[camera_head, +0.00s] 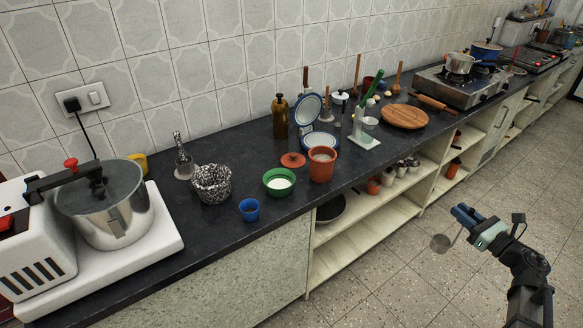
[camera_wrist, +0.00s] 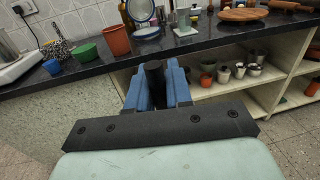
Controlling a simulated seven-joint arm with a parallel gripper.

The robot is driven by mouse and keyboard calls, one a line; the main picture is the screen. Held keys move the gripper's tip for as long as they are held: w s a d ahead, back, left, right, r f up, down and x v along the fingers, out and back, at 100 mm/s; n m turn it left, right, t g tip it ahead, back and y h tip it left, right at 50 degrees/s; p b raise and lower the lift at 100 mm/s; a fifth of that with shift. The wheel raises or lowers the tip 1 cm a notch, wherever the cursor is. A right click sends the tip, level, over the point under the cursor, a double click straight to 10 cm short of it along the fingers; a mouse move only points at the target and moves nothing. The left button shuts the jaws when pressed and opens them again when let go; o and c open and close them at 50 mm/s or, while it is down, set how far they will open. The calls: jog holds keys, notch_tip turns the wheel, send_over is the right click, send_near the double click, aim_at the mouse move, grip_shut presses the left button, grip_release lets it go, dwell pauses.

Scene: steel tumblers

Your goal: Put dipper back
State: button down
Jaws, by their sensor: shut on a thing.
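My gripper (camera_head: 467,222) is out over the floor in front of the counter, well clear of the shelves. Its blue fingers (camera_wrist: 157,88) are shut on the dipper. The dipper shows in the head view as a small steel cup (camera_head: 440,243) hanging below and left of the fingers on a thin handle. In the wrist view a dark piece (camera_wrist: 154,74), seemingly the handle, stands between the fingers; the dipper's cup is hidden there. On the counter, a terracotta pot (camera_head: 321,166) with pale contents stands beside a green bowl (camera_head: 279,182) with white contents. An orange-red lid (camera_head: 293,160) lies behind them.
The dark counter (camera_head: 300,215) also holds a blue cup (camera_head: 249,210), a speckled mortar (camera_head: 211,184), a white stand with a glass (camera_head: 364,140), a round wooden board (camera_head: 404,116) and a stove (camera_head: 455,86). Several small pots and steel tumblers (camera_wrist: 239,70) stand on the open shelf.

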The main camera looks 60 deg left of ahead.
jog(key=w+a+r+m+t, duration=0.1)
jog(key=w+a+r, duration=0.15)
jog(key=a, duration=0.85)
jog(key=w+a+r+t, duration=0.1)
jog(key=a+r, duration=0.2)
jog(key=a, duration=0.8)
jog(key=s+a+r+m+t+h, duration=0.1)
jog(key=s+a+r, duration=0.3)
jog(key=a, duration=0.6)
jog(key=s+a+r+m+t, duration=0.1)
jog(key=a+r, duration=0.4)
jog(key=a, duration=0.6)
jog(key=s+a+n+g+y, duration=0.1)
jog(key=s+a+g, duration=0.1)
jog(key=s+a, duration=0.9)
jog(key=s+a+n+g, duration=0.15)
jog(key=s+a, duration=0.55)
jog(key=s, duration=0.8)
notch_tip(320, 180, down, 9)
jog(key=s, duration=0.1)
jog(key=shift+s+a, duration=0.15)
jog(key=shift+a, duration=0.05)
jog(key=shift+f, duration=0.25)
